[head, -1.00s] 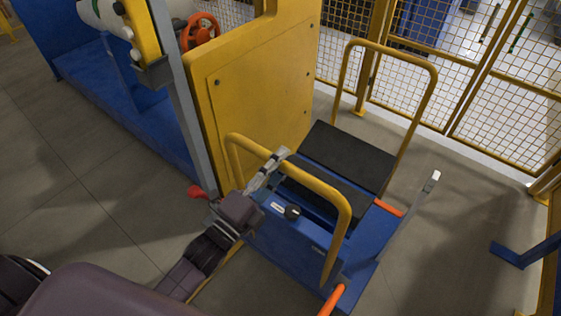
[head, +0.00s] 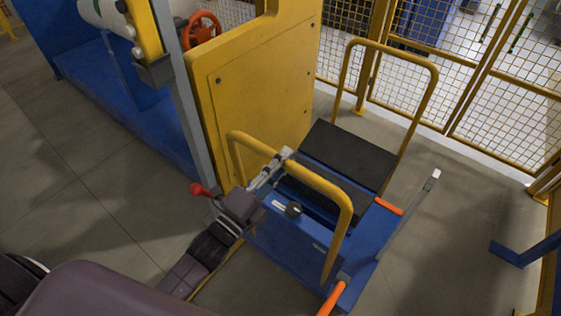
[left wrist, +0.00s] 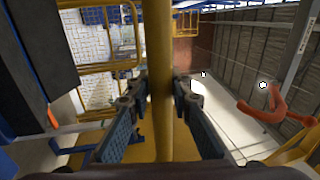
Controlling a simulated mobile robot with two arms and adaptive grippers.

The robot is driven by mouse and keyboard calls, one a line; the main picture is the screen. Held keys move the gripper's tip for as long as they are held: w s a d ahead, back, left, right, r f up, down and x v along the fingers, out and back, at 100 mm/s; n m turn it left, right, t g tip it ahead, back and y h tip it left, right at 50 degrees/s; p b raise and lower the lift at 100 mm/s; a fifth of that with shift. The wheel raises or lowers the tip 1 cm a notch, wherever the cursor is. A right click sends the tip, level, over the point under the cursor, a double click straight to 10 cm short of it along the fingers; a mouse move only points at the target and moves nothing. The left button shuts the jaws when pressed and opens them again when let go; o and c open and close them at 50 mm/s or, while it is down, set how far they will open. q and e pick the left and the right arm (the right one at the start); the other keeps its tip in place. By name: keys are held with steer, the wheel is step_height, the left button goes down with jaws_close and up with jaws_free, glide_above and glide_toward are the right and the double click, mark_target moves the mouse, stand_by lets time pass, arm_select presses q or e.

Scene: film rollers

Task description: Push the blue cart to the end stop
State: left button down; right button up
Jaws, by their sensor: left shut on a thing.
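The blue cart (head: 280,238) stands on the floor beside the tall yellow panel. It has black pads (head: 350,155) on top and a yellow push bar (head: 320,184) at its near end. My left gripper (head: 283,155) is shut on the push bar near its upper left bend. In the left wrist view the bar (left wrist: 158,70) runs between the two fingers of the gripper (left wrist: 155,98). I cannot pick out the end stop with certainty. My right gripper is not in view.
The yellow panel (head: 250,90) stands close on the cart's left. A yellow mesh fence (head: 490,90) closes off the back. A blue floor bracket (head: 525,252) is at the right. Bare floor (head: 440,270) lies between cart and bracket. A red-knobbed lever (head: 200,189) is near my left wrist.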

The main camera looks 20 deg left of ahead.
arm_select(q)
steer(key=shift+x, duration=1.05)
steer(key=c, duration=1.7)
jaws_free()
steer(key=shift+w+d+f, duration=0.1)
steer(key=shift+w+f, duration=0.05)
steer(key=shift+f, duration=0.05)
steer(key=shift+c, duration=0.2)
steer(key=v, duration=1.2)
